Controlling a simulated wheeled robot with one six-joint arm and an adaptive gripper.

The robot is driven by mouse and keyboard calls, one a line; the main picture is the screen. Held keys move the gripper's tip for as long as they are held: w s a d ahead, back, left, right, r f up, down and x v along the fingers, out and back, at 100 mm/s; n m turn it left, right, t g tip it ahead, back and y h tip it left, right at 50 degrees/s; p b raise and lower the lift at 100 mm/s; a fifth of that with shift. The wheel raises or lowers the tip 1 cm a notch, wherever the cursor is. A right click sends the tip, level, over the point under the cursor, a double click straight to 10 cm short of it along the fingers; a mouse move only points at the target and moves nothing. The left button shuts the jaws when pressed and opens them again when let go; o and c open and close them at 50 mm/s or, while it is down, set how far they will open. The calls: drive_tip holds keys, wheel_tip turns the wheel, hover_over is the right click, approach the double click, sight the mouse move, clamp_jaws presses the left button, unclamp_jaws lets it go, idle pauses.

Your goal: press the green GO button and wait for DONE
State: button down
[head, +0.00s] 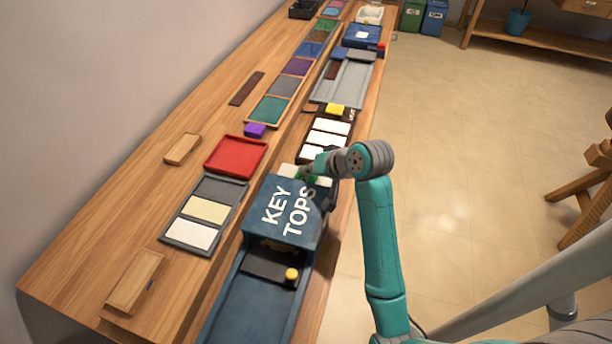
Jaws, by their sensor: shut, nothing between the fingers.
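A blue box labelled KEY TOPS (283,212) stands on the near right part of the bench. My gripper (308,176) is small in view at the far right edge of this box, reaching down from my teal arm. It is shut and empty. A small patch of green shows right at the fingertips; I cannot tell whether it is the GO button or whether the fingers touch it. No GO or DONE lettering is readable. My wrist hides part of the area behind the box.
A blue chute (250,305) with a yellow knob (292,274) lies in front of the box. A grey tray of pale slabs (206,210), a red tray (236,156) and a purple block (255,130) lie left. White keys (330,132) sit behind.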

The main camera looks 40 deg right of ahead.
sight(308, 178)
drive_tip(key=shift+s+f, duration=0.2)
drive_tip(key=shift+f, duration=0.7)
idle(0.9)
drive_tip(key=shift+r, duration=0.1)
drive_tip(key=shift+w+r, duration=0.1)
drive_tip(key=shift+r, duration=0.6)
drive_tip(key=shift+w+r, duration=0.1)
drive_tip(key=shift+r, duration=2.5)
